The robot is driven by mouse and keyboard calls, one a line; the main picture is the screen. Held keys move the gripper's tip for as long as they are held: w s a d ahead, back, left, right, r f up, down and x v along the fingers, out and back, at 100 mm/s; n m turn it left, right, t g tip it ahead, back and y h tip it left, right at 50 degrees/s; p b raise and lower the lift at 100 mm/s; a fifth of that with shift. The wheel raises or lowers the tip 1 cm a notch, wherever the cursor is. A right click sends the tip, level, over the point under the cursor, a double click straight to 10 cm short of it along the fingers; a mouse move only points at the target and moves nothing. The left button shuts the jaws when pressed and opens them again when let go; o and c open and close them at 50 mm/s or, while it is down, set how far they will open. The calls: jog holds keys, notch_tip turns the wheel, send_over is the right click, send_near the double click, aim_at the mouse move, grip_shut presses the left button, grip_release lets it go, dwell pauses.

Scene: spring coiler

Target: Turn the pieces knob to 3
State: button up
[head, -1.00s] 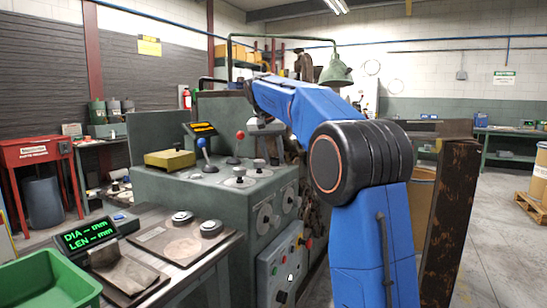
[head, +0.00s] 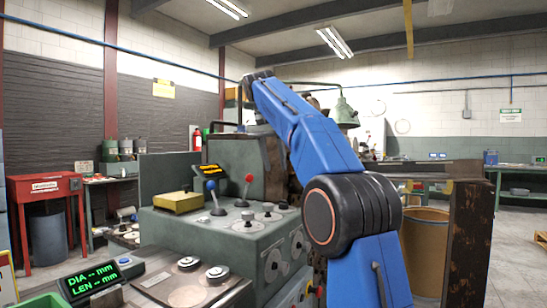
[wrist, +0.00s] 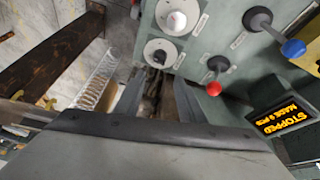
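The labels are too small to read, so I cannot tell which is the pieces knob. The dials also show in the head view, as a front dial (head: 248,220) and another behind it (head: 268,211). My gripper (wrist: 160,82) is open and empty, its fingertips apart just below the lower knob in the wrist picture; I cannot tell the height gap. The gripper is not clearly visible in the head view.
A red-ball lever (wrist: 215,89) and a blue-ball lever (wrist: 291,48) stand close by. A display (wrist: 284,117) reads STOPPED, MADE 0 PCS. A coil spring (wrist: 97,82) and a rusty post (wrist: 55,60) are at left. A yellow box (head: 178,202) sits on the machine.

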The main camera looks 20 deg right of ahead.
jog(key=shift+v, duration=1.1)
jog(key=s+a+f+n+t+y, duration=0.1)
jog(key=s+a+f+n, duration=0.15)
jog(key=s+f, duration=0.7)
jog(key=s+a+f+n+y, duration=0.1)
jog(key=s+f+n, duration=0.35)
jog(key=s, duration=0.75)
jog(key=s+a+f, duration=0.2)
jog(key=s+f, duration=0.9)
jog(key=f, duration=0.4)
jog(key=s+a+f+n+t+y, duration=0.1)
jog(key=s+a+f, duration=0.1)
jog(key=s+f, duration=0.9)
notch_tip(320, 180, down, 4)
jog(key=shift+r+y, duration=0.1)
jog(key=shift+y, duration=0.2)
jog(key=shift+s, duration=0.15)
